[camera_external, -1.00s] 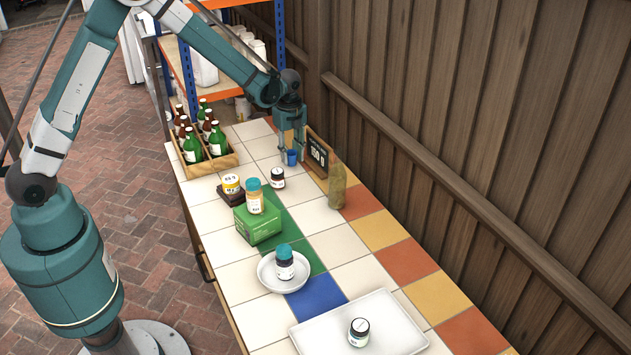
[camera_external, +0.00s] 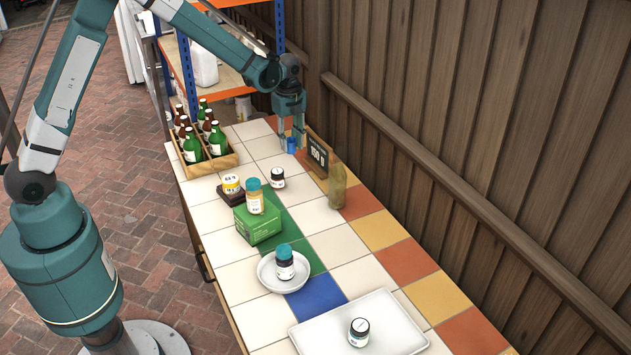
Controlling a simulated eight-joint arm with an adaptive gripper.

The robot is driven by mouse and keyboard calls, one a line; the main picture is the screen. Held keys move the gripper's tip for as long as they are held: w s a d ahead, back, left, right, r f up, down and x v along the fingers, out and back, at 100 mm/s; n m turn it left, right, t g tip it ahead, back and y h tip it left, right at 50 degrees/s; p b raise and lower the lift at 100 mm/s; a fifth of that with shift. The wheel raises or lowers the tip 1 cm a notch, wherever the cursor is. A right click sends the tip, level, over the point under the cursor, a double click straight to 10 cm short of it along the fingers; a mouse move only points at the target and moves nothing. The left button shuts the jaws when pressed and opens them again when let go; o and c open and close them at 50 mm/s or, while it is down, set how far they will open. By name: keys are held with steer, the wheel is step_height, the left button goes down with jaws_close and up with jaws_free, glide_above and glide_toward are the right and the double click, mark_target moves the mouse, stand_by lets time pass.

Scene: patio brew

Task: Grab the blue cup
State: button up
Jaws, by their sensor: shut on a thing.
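The small blue cup (camera_external: 291,145) is at the far end of the tiled table, left of the black sign. My gripper (camera_external: 292,137) points down from above, with its fingers around the cup. It is shut on the cup. The cup looks slightly raised or just at the table surface; I cannot tell which from this distance.
A dark sign (camera_external: 317,155) and a brown bottle (camera_external: 337,186) stand right of the cup. A wooden crate (camera_external: 216,166) of bottles is to the left. A small jar (camera_external: 277,179) stands nearer. A green box (camera_external: 258,226), a round dish (camera_external: 264,275) and a white tray (camera_external: 400,345) are closer.

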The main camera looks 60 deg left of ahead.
steer(key=shift+r, duration=2.2)
